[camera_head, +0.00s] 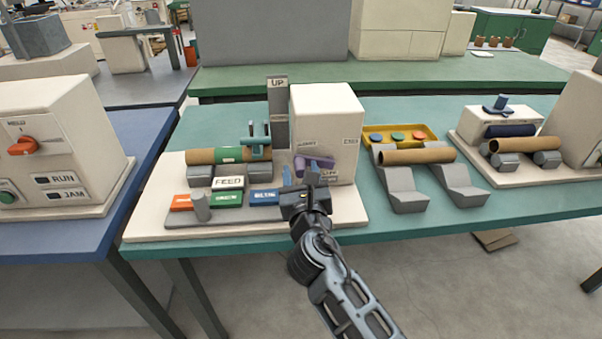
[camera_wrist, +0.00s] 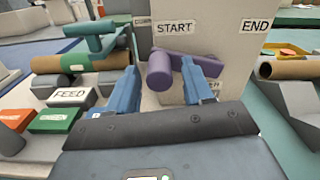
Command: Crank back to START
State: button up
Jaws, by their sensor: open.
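The spiral winder is a cream box (camera_head: 330,115) on a pale base plate, with START (camera_wrist: 175,28) and END (camera_wrist: 256,26) labels on its face. A purple crank (camera_head: 318,162) is on the front face; in the wrist view its round grip (camera_wrist: 160,70) points toward me, below START, and its arm runs to the right, partly behind my right finger. My gripper (camera_head: 297,178) is in front of the crank. Its blue fingers (camera_wrist: 162,95) are open, with the grip between and beyond them. I cannot tell whether they touch it.
A cardboard tube with a green band (camera_head: 229,155) lies on rollers at left, under a teal handle (camera_head: 257,146). FEED and colored blocks (camera_head: 226,199) sit in front. An UP post (camera_head: 278,110) stands behind. Right are a tube (camera_head: 417,156) on grey ramps and a yellow tray (camera_head: 374,129).

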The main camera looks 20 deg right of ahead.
jog(key=shift+c, duration=0.3)
grip_shut()
dwell(0.4)
